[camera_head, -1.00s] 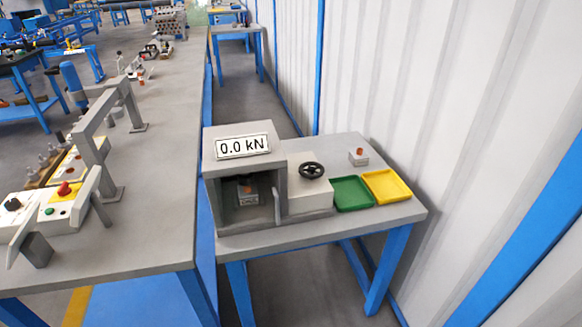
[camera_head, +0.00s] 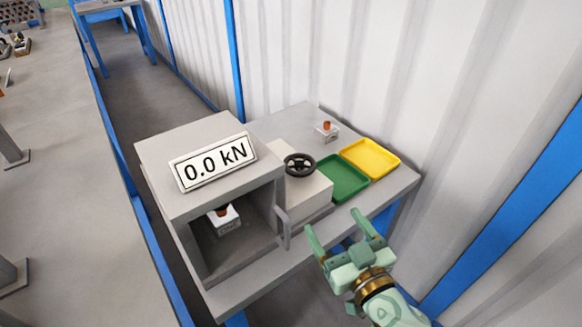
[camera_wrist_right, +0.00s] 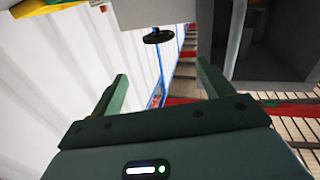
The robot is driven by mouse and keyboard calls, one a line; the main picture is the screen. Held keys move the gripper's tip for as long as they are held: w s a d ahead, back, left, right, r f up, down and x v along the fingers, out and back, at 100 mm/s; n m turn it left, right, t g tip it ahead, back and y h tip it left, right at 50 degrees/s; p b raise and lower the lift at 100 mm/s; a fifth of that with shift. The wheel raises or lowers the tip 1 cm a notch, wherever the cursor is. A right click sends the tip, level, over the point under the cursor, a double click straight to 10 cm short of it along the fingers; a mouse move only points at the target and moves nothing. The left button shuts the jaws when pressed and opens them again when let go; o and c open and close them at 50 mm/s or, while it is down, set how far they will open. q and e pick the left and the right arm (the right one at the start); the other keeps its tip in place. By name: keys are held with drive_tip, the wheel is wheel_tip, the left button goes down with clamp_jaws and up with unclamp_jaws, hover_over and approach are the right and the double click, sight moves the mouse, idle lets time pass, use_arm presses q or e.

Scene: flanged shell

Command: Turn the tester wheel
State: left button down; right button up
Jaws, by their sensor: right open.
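The tester is a grey box (camera_head: 158,160) with a display (camera_head: 213,161) reading 0.0 kN. The black tester wheel (camera_head: 300,164) sits on top of the pale block (camera_head: 303,193) to the right of the chamber. The wheel also shows in the right wrist view (camera_wrist_right: 158,37), beyond the fingertips. My left gripper is not in view.
A green tray (camera_head: 343,178) and a yellow tray (camera_head: 371,158) lie right of the wheel. A small white block with an orange top (camera_head: 326,130) stands behind. A handle (camera_head: 283,228) sticks out at the chamber's right front. A corrugated wall (camera_head: 330,60) rises behind.

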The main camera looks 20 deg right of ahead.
sight(306, 176)
drive_tip(key=shift+m, duration=0.3)
drive_tip(key=w, duration=0.5)
drive_tip(key=w+b, duration=0.1)
drive_tip(key=w, duration=0.4)
drive_tip(key=w+a, duration=0.1)
drive_tip(key=w, duration=0.5)
drive_tip(key=shift+f+b, duration=0.15)
drive_tip(key=shift+b, duration=0.15)
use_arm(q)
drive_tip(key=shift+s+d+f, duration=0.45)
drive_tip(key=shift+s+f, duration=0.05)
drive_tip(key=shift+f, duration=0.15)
use_arm(e)
drive_tip(key=c, duration=0.7)
